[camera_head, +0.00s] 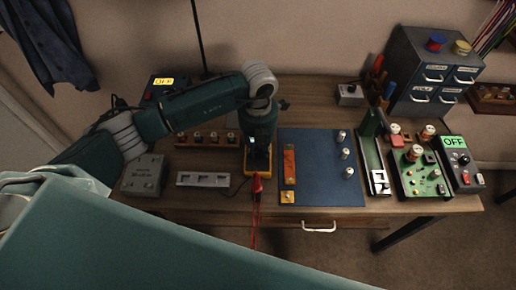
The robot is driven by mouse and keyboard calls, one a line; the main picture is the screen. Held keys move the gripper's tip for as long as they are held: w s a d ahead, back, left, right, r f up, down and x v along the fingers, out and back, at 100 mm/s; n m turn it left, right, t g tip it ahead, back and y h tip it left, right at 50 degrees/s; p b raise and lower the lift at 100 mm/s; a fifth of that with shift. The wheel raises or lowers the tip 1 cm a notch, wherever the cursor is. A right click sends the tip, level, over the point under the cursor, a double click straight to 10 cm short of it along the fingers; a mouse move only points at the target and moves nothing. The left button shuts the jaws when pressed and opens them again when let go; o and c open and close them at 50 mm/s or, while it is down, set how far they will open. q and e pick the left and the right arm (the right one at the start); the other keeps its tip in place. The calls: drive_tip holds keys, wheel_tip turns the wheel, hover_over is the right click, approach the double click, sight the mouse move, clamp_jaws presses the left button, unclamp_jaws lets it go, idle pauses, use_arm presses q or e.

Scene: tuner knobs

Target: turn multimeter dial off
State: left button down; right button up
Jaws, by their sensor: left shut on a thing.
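The yellow multimeter (250,174) lies on the wooden table, left of the blue mat. My left gripper (259,161) points down over it and covers most of its face. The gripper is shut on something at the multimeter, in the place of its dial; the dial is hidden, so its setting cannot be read. A red plug (257,184) with red leads sits at the multimeter's front edge. My right gripper is not in view.
Right of the multimeter is a blue mat (330,195) with small silver cylinders. Farther right are a green circuit board (421,178) and a box with a green OFF display (454,142). Grey boxes stand at left; a drawer cabinet (435,75) is at back right.

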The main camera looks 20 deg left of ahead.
sight(258, 151)
use_arm(q)
drive_tip(key=shift+w, duration=0.1)
idle(0.3)
drive_tip(key=c, duration=1.5)
unclamp_jaws()
drive_tip(key=shift+o, duration=0.2)
drive_tip(key=shift+r, duration=0.1)
wheel_tip(258, 151, up, 12)
